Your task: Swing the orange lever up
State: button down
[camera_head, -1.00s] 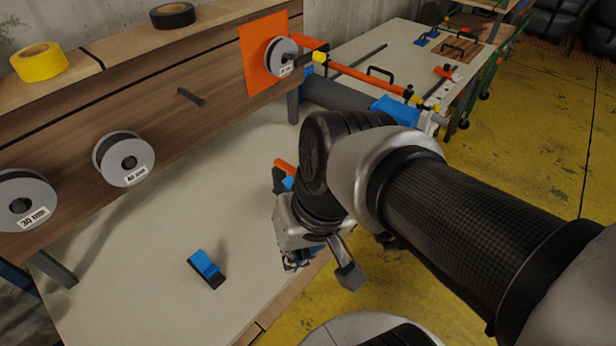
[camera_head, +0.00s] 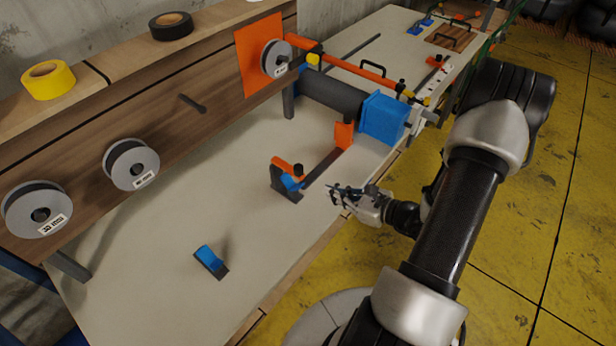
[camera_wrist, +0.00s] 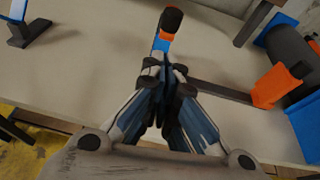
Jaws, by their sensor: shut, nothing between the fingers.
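A clamp-like tool lies on the pale bench. Its near end has an orange lever (camera_head: 283,166) with a dark tip and a blue part (camera_head: 291,182) beside it. A flat dark bar (camera_head: 325,168) runs from there to an orange end piece (camera_head: 344,136). My gripper (camera_head: 338,190) is shut and empty, low at the bench's front edge, right of the lever. In the wrist view, the fingertips (camera_wrist: 164,68) point at the orange lever (camera_wrist: 164,37) and partly cover its blue base. I cannot tell whether they touch it.
A small blue and black piece (camera_head: 210,261) lies at the front of the bench. A dark cylinder with a blue block (camera_head: 384,118) stands behind the bar. Spools hang on the wooden rack (camera_head: 190,140) at the left. Open bench lies left of the lever.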

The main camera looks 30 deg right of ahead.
jog(key=shift+s+d+f+m+h, duration=0.2)
jog(key=shift+d+f+m+h, duration=0.2)
jog(key=shift+d+f+m, duration=0.15)
jog(key=b+x, duration=0.2)
jog(key=x, duration=0.8)
jog(key=shift+r, duration=0.15)
